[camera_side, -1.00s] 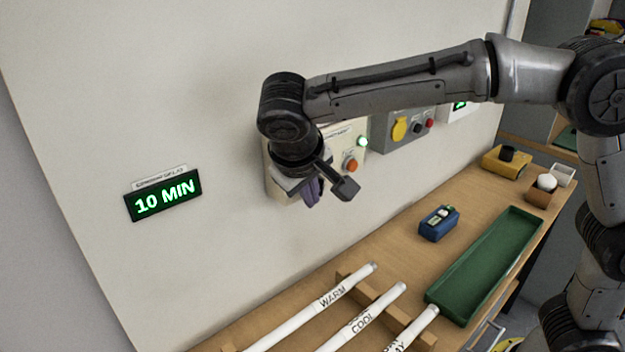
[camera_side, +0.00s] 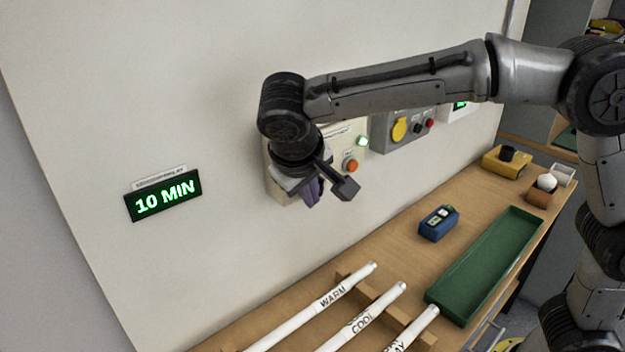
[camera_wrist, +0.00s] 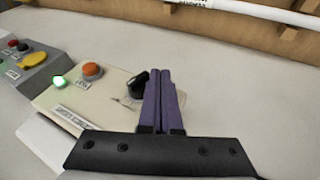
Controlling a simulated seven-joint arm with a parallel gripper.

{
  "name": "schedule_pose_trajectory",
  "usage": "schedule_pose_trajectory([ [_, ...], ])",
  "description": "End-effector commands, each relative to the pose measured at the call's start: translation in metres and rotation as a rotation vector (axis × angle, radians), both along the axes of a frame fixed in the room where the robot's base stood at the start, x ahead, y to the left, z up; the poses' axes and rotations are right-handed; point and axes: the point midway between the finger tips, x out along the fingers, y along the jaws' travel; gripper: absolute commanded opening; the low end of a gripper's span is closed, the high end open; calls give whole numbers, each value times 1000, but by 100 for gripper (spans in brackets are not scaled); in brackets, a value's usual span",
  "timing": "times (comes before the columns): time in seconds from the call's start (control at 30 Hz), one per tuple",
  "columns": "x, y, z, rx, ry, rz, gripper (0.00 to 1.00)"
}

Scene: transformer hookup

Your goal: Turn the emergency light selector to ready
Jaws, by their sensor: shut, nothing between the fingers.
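The emergency light box (camera_wrist: 110,108) is a cream panel on the wall with a lit green lamp (camera_wrist: 60,82) and an orange button (camera_wrist: 92,71). Its black selector knob (camera_wrist: 138,84) shows in the wrist view just left of my gripper's purple fingertips. My gripper (camera_wrist: 160,76) is shut with its fingers together. I cannot tell whether they touch the knob. In the side view my gripper (camera_side: 312,192) is in front of the box's lower left part, and the wrist hides the knob there. The box's green lamp (camera_side: 362,141) and orange button (camera_side: 351,166) stay visible. The knob's setting is not readable.
A grey box (camera_side: 402,130) with a yellow knob is mounted to the right of the cream box. A "10 MIN" display (camera_side: 164,196) is on the wall at left. Below, the bench holds labelled white tubes (camera_side: 330,298), a blue block (camera_side: 438,224) and a green tray (camera_side: 484,266).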

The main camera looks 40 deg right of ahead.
Motion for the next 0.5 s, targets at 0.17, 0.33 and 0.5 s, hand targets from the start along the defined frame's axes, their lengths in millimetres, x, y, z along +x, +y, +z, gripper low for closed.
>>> schedule_pose_trajectory([
  [0.17, 0, 0, 1, 0, 0, 0, 0],
  [0.33, 0, 0, 6, 1, -1, 0, 0],
  [0.5, 0, 0, 14, 1, -1, 0, 0],
])
